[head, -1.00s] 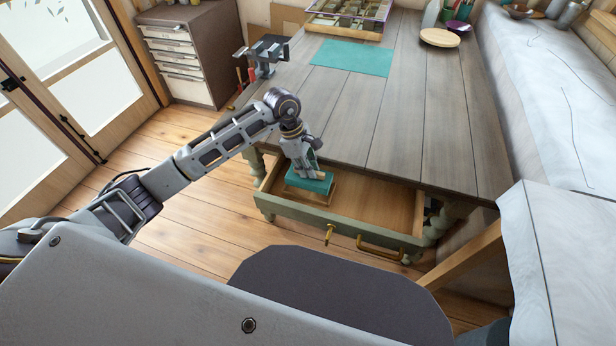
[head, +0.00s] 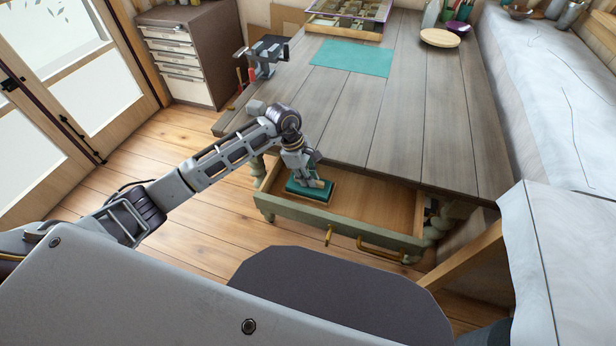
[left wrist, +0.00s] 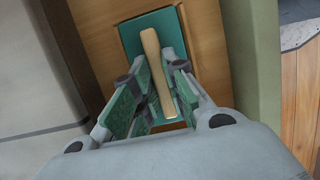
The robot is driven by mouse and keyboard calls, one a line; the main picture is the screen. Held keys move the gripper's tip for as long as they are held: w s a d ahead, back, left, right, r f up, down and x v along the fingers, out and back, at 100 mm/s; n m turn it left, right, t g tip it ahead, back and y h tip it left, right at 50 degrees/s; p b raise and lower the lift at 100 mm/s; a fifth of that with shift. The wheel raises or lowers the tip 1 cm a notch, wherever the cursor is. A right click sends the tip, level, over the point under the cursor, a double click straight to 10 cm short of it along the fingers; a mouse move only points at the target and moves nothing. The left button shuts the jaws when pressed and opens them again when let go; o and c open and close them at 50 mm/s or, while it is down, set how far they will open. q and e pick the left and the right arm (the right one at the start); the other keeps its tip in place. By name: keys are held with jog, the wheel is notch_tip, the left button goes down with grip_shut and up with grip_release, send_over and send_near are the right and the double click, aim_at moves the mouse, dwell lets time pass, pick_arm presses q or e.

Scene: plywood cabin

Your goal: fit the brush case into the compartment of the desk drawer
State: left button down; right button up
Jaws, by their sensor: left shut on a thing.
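The brush case is a teal block (head: 323,193) with a pale wooden bar on top, at the left end of the open desk drawer (head: 380,203). My left gripper (head: 308,179) reaches down over it and is shut on the case's wooden bar. In the left wrist view the bar (left wrist: 152,55) runs between the fingers (left wrist: 157,88), with the teal top (left wrist: 133,36) under it and drawer wood around it. The compartment's edges are mostly hidden by the case and gripper, so I cannot tell how deep the case sits. My right gripper is not in view.
The plank desk top (head: 400,120) overhangs the drawer's back, close to my left wrist. The drawer front has a brass handle (head: 380,247). A teal mat (head: 352,58) and a clamp-like stand (head: 264,55) are farther back. The drawer's right part looks empty.

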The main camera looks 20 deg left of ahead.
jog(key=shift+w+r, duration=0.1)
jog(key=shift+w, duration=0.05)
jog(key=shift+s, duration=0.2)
pick_arm(q)
jog(key=c, duration=1.7)
grip_release()
jog(key=shift+f, duration=0.1)
jog(key=shift+c, duration=0.2)
jog(key=o, duration=0.3)
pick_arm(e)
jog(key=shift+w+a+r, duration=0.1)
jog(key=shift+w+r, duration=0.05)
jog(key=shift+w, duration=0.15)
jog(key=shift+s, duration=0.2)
pick_arm(q)
jog(key=shift+r, duration=0.3)
jog(key=v, duration=1.1)
jog(key=shift+r, duration=0.35)
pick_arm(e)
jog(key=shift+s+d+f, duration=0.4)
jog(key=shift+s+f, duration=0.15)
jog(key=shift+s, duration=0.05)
